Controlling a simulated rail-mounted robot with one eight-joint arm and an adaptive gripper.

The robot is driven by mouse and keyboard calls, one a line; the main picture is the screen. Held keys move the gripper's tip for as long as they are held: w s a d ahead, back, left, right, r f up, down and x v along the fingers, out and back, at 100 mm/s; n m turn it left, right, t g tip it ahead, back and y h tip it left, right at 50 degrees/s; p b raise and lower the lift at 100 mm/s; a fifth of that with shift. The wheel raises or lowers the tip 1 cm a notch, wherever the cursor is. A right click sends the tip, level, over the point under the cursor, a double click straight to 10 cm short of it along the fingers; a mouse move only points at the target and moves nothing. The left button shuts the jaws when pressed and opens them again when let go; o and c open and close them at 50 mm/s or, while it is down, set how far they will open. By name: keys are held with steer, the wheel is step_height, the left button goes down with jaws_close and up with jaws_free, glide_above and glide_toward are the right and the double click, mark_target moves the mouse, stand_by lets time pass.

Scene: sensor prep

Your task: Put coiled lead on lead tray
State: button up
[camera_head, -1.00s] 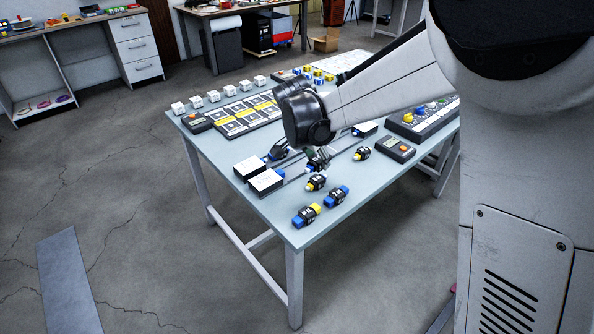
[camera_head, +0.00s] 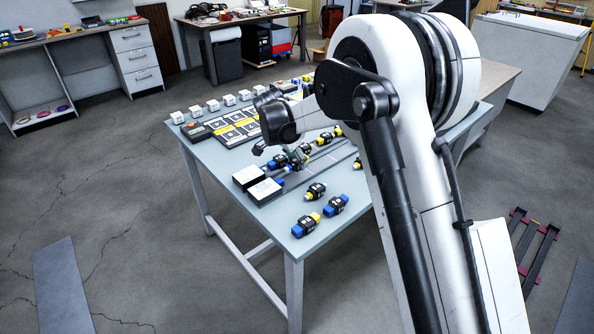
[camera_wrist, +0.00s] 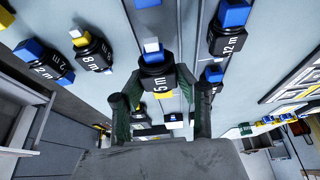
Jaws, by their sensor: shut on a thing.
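My gripper (camera_head: 298,157) is over the blue-grey table, above two long grey lanes (camera_head: 322,170). In the wrist view its fingers (camera_wrist: 160,88) are shut on a black coiled lead (camera_wrist: 157,82) marked 5 m, with a blue and white end pointing away. Other black coiled leads lie on the table: one marked 8 m (camera_wrist: 93,53), one marked 2 m (camera_wrist: 50,68) and one marked 12 m (camera_wrist: 228,38). Two black boxes with white tops (camera_head: 264,191) stand at the near ends of the lanes. I cannot tell for certain which part is the lead tray.
Leads with blue and yellow ends (camera_head: 306,224) lie near the table's front corner. A dark panel with white and yellow squares (camera_head: 236,127) and a row of white cubes (camera_head: 212,105) are farther back. My arm hides the table's right side.

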mark_target(297, 177)
steer(key=shift+w+f, duration=0.15)
steer(key=shift+f, duration=1.9)
steer(key=shift+f+b, duration=0.25)
steer(key=shift+b, duration=0.15)
steer(key=o, duration=1.2)
steer(key=shift+r, duration=0.1)
steer(key=p+v, duration=0.1)
steer(key=v, duration=1.1)
steer(key=shift+r, duration=0.15)
